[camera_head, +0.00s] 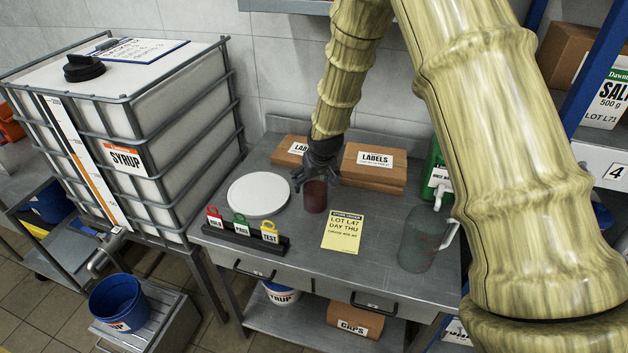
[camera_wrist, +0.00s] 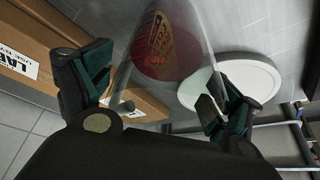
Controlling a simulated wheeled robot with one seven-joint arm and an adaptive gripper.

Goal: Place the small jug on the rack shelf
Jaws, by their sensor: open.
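A small translucent jug with dark red contents (camera_head: 315,198) stands upright on the grey steel table. My gripper (camera_head: 318,172) is right above it, pointing down. In the wrist view the jug (camera_wrist: 165,55) shows between the two spread fingers of my gripper (camera_wrist: 162,95), with clear space on its sides. I cannot tell whether a finger touches it. The rack shelf (camera_head: 608,168), with a number 4 tag and blue uprights, is at the far right, partly behind my arm.
A larger clear jug (camera_head: 415,245) stands at the table's right, near a green container (camera_head: 438,170). Cardboard label boxes (camera_head: 372,180), a white round disc (camera_head: 258,195), a tag holder (camera_head: 240,238) and a yellow note (camera_head: 343,230) surround the small jug. A salt package (camera_head: 606,100) occupies the rack shelf.

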